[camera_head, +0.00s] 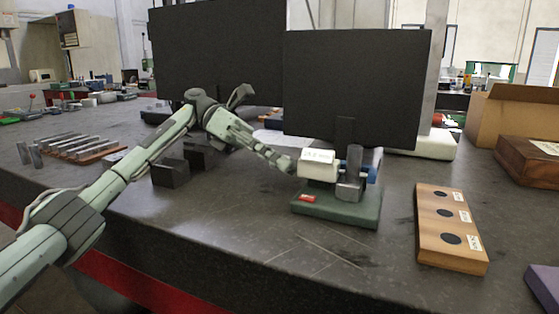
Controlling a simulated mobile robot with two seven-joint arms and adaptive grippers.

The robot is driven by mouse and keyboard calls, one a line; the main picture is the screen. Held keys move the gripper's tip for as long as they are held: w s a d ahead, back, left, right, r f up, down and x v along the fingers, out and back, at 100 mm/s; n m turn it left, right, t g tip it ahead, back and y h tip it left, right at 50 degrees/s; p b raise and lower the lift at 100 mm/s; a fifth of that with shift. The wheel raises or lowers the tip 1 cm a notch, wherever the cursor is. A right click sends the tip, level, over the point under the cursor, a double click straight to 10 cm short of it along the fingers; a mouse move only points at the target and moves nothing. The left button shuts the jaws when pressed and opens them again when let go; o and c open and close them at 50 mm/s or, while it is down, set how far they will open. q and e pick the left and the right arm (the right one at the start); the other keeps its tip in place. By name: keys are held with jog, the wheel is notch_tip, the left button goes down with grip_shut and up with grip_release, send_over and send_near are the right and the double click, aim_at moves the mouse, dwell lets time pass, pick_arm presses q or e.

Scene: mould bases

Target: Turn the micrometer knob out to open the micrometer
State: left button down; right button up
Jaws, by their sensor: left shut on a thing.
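The micrometer (314,171) has a pale body with a small readout, and it stands on a green base (335,208) near the middle of the dark bench. A grey upright cylinder (350,180) and a blue part (373,172) are at its right end. My left gripper (287,163) reaches in from the left and is shut on the micrometer knob at the body's left end. The fingers hide most of the knob. The gap between the measuring faces is too small to make out. My right gripper is not in view.
A wooden block with black round spots (450,255) lies to the right. Two black monitors (355,85) stand behind. Metal bars on a wooden board (85,147) lie far left, and dark blocks (170,173) stand behind my left arm. The bench front is clear.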

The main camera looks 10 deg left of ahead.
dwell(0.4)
pick_arm(q)
jog(key=c, duration=1.3)
grip_release()
notch_tip(320, 180, up, 10)
jog(key=shift+r, duration=0.1)
